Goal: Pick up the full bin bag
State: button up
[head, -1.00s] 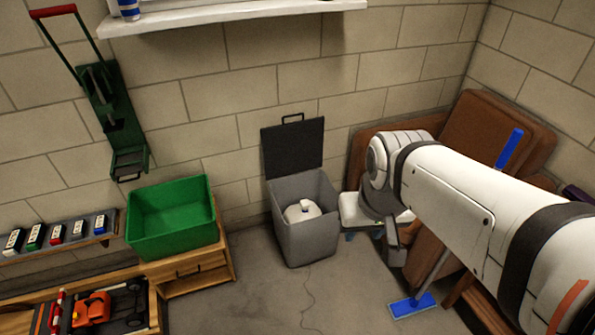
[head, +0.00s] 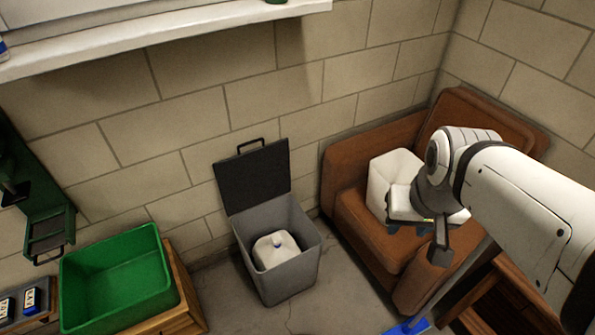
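The lower part of the bag is hidden by the bin's walls.
A green crate (head: 118,282) stands on a wooden cabinet (head: 184,298) left of the bin. The brown armchair (head: 345,185) with a white cushion-like thing (head: 387,178) is at the right. A blue-headed mop or broom (head: 407,327) is low in front. A white shelf (head: 170,35) runs above.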

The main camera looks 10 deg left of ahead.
aim_at(278, 247)
jog(key=u, duration=0.35)
jog(key=i, duration=1.15)
jog(key=u, duration=0.85)
